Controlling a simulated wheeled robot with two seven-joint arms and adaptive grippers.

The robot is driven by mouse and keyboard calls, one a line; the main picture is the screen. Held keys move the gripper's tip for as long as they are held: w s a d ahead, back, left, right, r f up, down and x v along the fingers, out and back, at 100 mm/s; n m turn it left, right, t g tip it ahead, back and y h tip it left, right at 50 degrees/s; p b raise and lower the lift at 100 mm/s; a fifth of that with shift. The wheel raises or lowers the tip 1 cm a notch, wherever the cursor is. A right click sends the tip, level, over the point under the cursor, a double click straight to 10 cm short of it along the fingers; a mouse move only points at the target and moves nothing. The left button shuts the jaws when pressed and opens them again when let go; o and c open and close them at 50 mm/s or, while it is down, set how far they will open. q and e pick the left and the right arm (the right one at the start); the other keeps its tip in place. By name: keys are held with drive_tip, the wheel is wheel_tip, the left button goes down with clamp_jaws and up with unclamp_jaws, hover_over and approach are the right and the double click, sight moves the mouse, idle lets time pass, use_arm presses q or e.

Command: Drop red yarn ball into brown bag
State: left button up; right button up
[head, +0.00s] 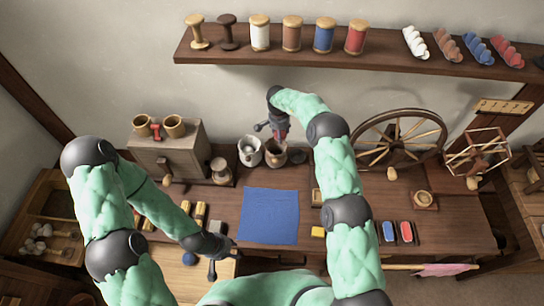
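My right gripper (272,131) hangs down from its wrist at the back of the table, above or just behind the small bags. A small red patch (281,128) shows at its fingers; it may be the red yarn ball, but it is too small to be sure, and the grip on it is unclear. The brown bag (274,155) stands open on the table just below this gripper, beside a pale bag (248,152). I cannot see into the brown bag. My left gripper (201,264) is low at the front left, its dark fingers apart, far from the bags.
A blue cloth (269,216) lies mid-table. A wooden box (170,148) with two cups stands at the left, a spinning wheel (399,139) at the right. The shelf (290,59) above holds spools. Red and blue carders (397,232) lie at the front right.

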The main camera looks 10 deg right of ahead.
wheel_tip(320, 180, down, 5)
drive_tip(key=b, duration=0.4)
drive_tip(key=shift+f, duration=0.15)
drive_tip(key=o, duration=1.2)
drive_tip(key=shift+o, duration=0.2)
drive_tip(key=r, duration=0.8)
drive_tip(key=s+a+r, duration=0.1)
drive_tip(key=r, duration=0.3)
drive_tip(key=shift+s, duration=0.1)
